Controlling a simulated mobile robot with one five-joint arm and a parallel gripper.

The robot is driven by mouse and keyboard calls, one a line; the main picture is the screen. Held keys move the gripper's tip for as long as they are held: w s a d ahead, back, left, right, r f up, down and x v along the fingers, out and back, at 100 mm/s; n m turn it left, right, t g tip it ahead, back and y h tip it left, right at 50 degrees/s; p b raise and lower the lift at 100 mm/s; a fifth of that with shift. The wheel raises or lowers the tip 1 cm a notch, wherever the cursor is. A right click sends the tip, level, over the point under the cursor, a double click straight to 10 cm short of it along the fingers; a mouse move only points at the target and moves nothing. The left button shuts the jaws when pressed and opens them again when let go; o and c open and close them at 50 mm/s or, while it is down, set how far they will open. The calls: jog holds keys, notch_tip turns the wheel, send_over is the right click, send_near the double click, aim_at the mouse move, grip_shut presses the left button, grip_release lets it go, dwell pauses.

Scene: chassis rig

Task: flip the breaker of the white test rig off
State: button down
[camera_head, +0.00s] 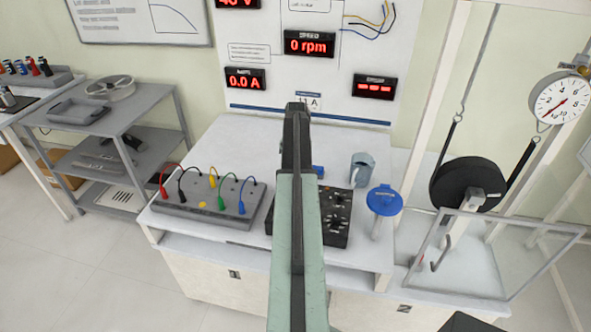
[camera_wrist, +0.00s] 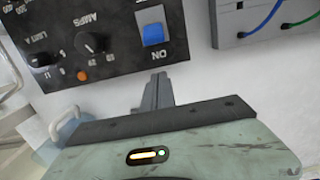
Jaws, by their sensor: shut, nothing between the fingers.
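The white test rig (camera_head: 240,150) is a bench with a display board behind it. Its black control box (camera_head: 338,228) sits behind and right of my arm, which hides part of it. In the wrist view the box's panel (camera_wrist: 118,62) shows a blue rocker breaker (camera_wrist: 153,35) in a white frame, with "ON" printed upside down below it. I cannot tell which way the rocker is tipped. My gripper (camera_wrist: 158,88) is shut and empty, just below the breaker in the wrist view, and appears apart from it. It also shows in the head view (camera_head: 297,110).
A grey terminal box (camera_head: 207,207) with coloured leads is left of my arm. A grey mug (camera_head: 362,170) and a blue-topped item (camera_head: 384,200) stand right of the control box. The speed display (camera_head: 309,44) reads 0 rpm. A black wheel with a dial stands further right.

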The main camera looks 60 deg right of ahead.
jog(key=a+p, duration=0.1)
jog(key=a+r+p, duration=0.1)
jog(key=s+a, duration=0.1)
jog(key=shift+r+p, duration=0.35)
jog(key=shift+p, duration=0.05)
jog(key=shift+a+r, duration=0.1)
jog(key=shift+a, duration=0.2)
jog(key=shift+w+d, duration=0.1)
jog(key=shift+d, duration=0.05)
jog(key=shift+s+a, duration=0.2)
jog(key=shift+a, duration=0.05)
jog(key=shift+h, duration=0.3)
